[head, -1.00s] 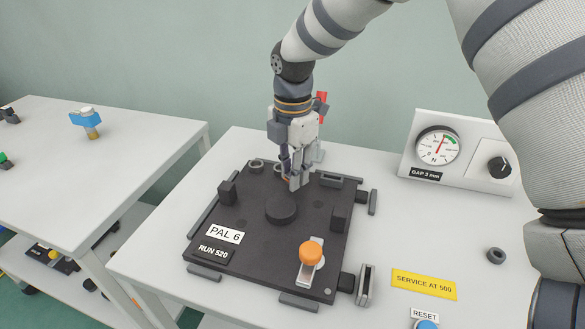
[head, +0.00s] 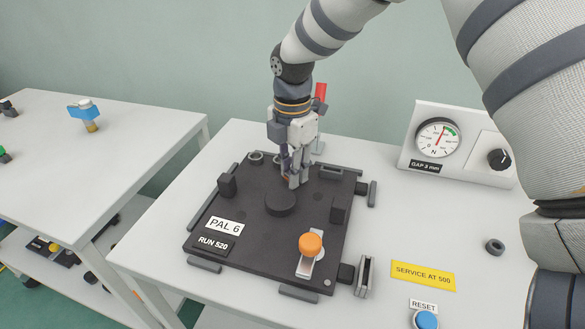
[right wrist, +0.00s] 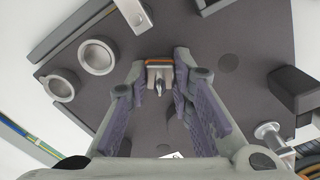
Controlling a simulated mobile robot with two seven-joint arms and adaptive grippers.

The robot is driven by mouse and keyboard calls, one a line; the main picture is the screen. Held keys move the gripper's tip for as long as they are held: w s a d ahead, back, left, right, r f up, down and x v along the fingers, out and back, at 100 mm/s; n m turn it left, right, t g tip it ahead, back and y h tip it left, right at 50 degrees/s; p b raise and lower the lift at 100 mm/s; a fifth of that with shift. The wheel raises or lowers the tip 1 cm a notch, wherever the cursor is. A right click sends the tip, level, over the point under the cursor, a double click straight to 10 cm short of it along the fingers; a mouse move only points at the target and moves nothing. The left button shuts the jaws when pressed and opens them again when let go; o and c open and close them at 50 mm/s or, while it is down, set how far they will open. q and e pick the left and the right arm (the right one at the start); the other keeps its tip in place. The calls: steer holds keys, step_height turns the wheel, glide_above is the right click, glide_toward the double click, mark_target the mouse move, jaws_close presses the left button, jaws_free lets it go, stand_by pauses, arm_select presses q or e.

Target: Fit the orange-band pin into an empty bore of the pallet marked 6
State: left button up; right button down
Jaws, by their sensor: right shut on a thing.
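The orange-band pin (right wrist: 158,68) shows in the right wrist view between my right gripper's fingertips (right wrist: 160,80), its orange band across the top of a metal body. My right gripper (head: 293,180) is shut on it, pointing down over the far part of the dark pallet marked 6 (head: 245,205). In the head view the fingers largely hide the pin. I cannot tell whether the pin's end is inside a bore. Two raised metal rings (right wrist: 98,55) stand beside the gripper in the wrist view. A flat dark circle (right wrist: 228,62) lies to the right. My left gripper is not in view.
An orange-knobbed clamp (head: 310,246), a round black boss (head: 280,202) and upright blocks stand on the pallet. A dial gauge box (head: 437,138) stands behind right, with a loose dark ring (head: 494,247) and blue reset button (head: 426,319) nearer. A second table (head: 60,165) is left.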

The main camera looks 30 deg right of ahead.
steer(key=c, duration=1.3)
jaws_free()
step_height(320, 180, up, 12)
steer(key=shift+f, duration=0.1)
